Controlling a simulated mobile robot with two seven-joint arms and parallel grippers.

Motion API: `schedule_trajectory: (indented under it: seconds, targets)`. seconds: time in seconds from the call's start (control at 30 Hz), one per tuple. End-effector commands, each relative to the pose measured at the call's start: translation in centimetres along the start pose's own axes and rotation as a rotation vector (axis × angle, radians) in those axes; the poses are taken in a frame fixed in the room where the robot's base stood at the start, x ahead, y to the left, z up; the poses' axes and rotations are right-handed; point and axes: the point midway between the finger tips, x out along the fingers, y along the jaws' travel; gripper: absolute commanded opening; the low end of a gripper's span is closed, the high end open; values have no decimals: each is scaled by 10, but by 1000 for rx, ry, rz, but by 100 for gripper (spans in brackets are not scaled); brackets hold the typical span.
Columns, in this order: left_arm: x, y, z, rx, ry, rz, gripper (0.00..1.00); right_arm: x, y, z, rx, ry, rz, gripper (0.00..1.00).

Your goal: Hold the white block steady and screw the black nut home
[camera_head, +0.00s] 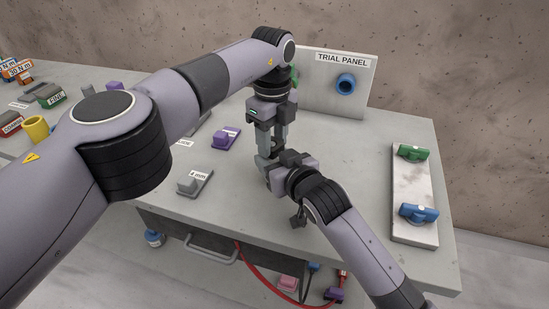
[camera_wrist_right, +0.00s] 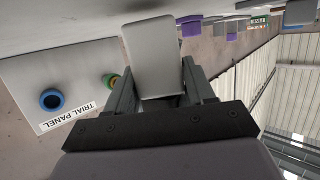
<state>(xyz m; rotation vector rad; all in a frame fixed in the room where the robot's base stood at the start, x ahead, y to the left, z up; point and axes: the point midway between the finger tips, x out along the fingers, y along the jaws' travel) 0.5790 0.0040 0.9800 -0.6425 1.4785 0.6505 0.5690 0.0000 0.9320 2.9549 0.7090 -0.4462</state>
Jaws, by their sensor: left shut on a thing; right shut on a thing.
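The white block (camera_wrist_right: 152,60) shows as a pale, flat-faced piece between the two fingers of my right gripper (camera_wrist_right: 150,98) in the right wrist view. My right gripper (camera_head: 274,172) is shut on it, just above the table in the head view. My left gripper (camera_head: 268,150) points down from above, its fingertips right over the right gripper. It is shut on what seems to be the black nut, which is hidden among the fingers. I cannot tell how the nut sits on the block.
The trial panel (camera_head: 327,84) with a blue ring (camera_head: 346,84) stands behind. A pale plate (camera_head: 413,182) with green (camera_head: 413,153) and blue (camera_head: 418,213) handled pieces lies right. A purple block (camera_head: 225,138) and a grey 4 mm block (camera_head: 193,183) sit left. A yellow cylinder (camera_head: 36,128) stands farther left.

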Motion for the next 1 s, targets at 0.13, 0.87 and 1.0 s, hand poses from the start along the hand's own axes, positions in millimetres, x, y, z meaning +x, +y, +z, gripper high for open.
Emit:
schedule_trajectory:
  seconds: [0.13, 0.87, 1.0]
  targets:
    - [-2, -1, -2, 51, -1, -3, 0, 0, -2, 2, -4, -5, -3, 0]
    - [0, 0, -1, 58, 0, -1, 72, 0, -1, -1, 0, 2, -2, 60]
    - [0, 0, -1, 57, 1, -1, 72, 0, -1, -1, 0, 2, -2, 83]
